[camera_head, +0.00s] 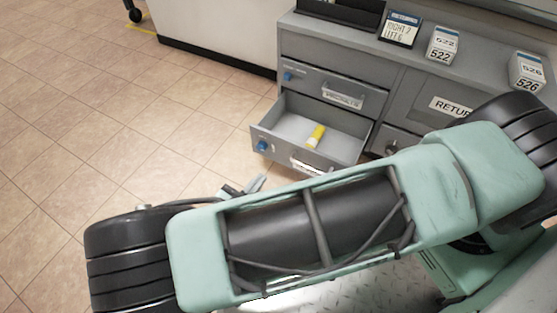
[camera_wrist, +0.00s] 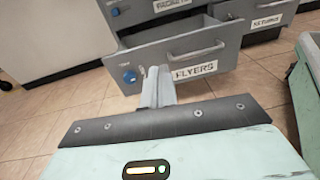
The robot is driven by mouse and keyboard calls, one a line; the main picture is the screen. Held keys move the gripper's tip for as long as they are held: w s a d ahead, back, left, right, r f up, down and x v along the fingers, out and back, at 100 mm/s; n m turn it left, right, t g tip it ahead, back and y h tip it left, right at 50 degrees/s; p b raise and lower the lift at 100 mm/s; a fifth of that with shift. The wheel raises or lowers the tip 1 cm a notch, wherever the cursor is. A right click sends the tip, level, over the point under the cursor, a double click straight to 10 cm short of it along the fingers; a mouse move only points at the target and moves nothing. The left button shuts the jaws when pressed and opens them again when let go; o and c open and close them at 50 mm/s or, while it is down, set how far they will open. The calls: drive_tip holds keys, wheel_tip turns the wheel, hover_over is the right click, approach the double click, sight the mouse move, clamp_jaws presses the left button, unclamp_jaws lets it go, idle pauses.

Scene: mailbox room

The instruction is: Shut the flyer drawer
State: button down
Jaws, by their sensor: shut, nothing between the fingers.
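The flyer drawer (camera_wrist: 225,45) is a grey drawer labelled FLYERS, pulled open, with a bar handle and a blue round knob or lock on its front. In the head view the open drawer (camera_head: 262,140) sits low in the grey cabinet, with a yellow and white tube (camera_head: 316,136) inside. My gripper (camera_wrist: 158,72) is shut and empty, its fingertips pointing at the drawer front, left of the FLYERS label. In the head view my gripper (camera_head: 257,184) shows just in front of the drawer, partly hidden by my arm. Whether it touches the front I cannot tell.
Above is a closed drawer labelled PACKETS (camera_head: 335,94). To the right is a compartment labelled RETURNS (camera_head: 452,106). Signs numbered 522 (camera_head: 441,46) and 526 (camera_head: 526,72) stand on the cabinet top. Tiled floor (camera_head: 130,120) at left is clear.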

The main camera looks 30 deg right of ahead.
wheel_tip(320, 180, down, 3)
drive_tip(key=w+n+t, duration=0.1)
drive_tip(key=t, duration=0.1)
drive_tip(key=b, duration=0.8)
approach(285, 141)
drive_tip(key=x, duration=0.6)
drive_tip(key=shift+w+d+f, duration=0.1)
drive_tip(key=shift+w+f, duration=0.05)
drive_tip(key=shift+f, duration=0.1)
drive_tip(key=shift+w+d+r, duration=0.15)
drive_tip(key=shift+d, duration=0.05)
drive_tip(key=shift+w+d+r+p, duration=0.1)
drive_tip(key=shift+w+d+p, duration=0.15)
drive_tip(key=shift+d+p, duration=0.25)
drive_tip(key=p+x, duration=0.8)
drive_tip(key=x, duration=1.2)
drive_tip(key=shift+f, duration=0.2)
drive_tip(key=shift+d, duration=0.15)
